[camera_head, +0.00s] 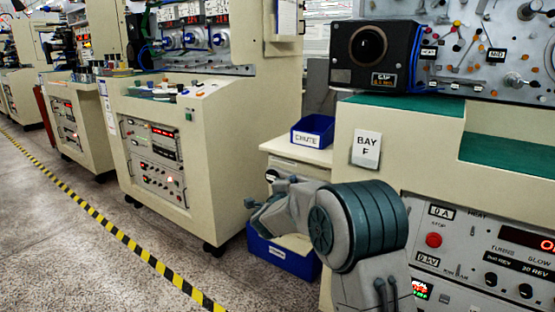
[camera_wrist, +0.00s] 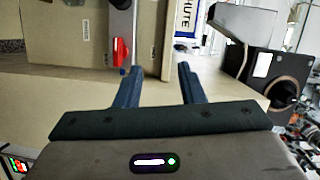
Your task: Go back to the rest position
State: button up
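My gripper (camera_wrist: 160,68) shows in the wrist view with its two dark blue fingers spread apart. Nothing is between the fingers, and they point over a pale surface towards the CHUTE label. In the head view, my grey arm with its teal ribbed joint is folded low, in front of the gap between two cream machines.
A blue bin labelled CHUTE (camera_head: 312,131) stands on a pale cabinet (camera_head: 296,152). Another blue bin (camera_head: 283,258) is on the floor behind my arm. The bay F machine (camera_head: 347,182) is close on the right. Open floor (camera_head: 75,240) lies left, crossed by yellow-black tape (camera_head: 107,229).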

jog(key=s+r+n+g+y+p, duration=0.4)
jog(key=s+r+n+y+p, duration=0.4)
jog(key=s+r+n+p, duration=0.7)
jog(key=s+d+r+n+g+p, duration=0.1)
jog(key=s+d+r+g+p, duration=0.2)
jog(key=s, duration=0.7)
jog(key=s+d+r+n+g+h+p, duration=0.1)
jog(key=s+p, duration=0.4)
jog(key=s, duration=0.5)
jog(key=s+d+r+n+g+h+p, duration=0.1)
jog(key=s+d+r+g+p, duration=0.3)
jog(key=s, duration=0.6)
jog(key=shift+s+d+r+n+g+p, duration=0.4)
jog(key=shift+d+n+g, duration=0.3)
jog(key=shift+n, duration=0.2)
jog(key=shift+w+a, duration=0.1)
